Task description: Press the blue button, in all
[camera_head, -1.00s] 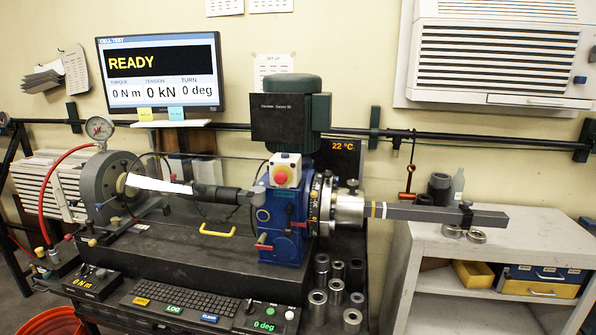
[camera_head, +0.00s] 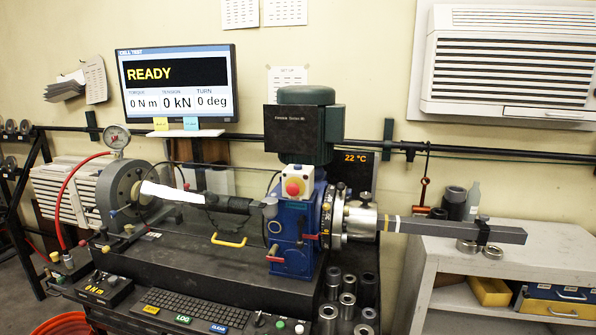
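The blue key marked CLEAR (camera_head: 218,328) is at the bottom edge of the head view, right of the green LOG key (camera_head: 183,319) on the bench front. The monitor (camera_head: 178,84) reads READY, with 0 N m, 0 kN and 0 deg. My gripper is not in view, and nothing is seen touching the keys.
A red button (camera_head: 293,187) sits on a pale box on the housing. A grey bar (camera_head: 455,230) sticks out right over the shelf unit (camera_head: 440,300). Metal sockets (camera_head: 347,300) stand right of the housing. A keyboard (camera_head: 196,306) lies along the front.

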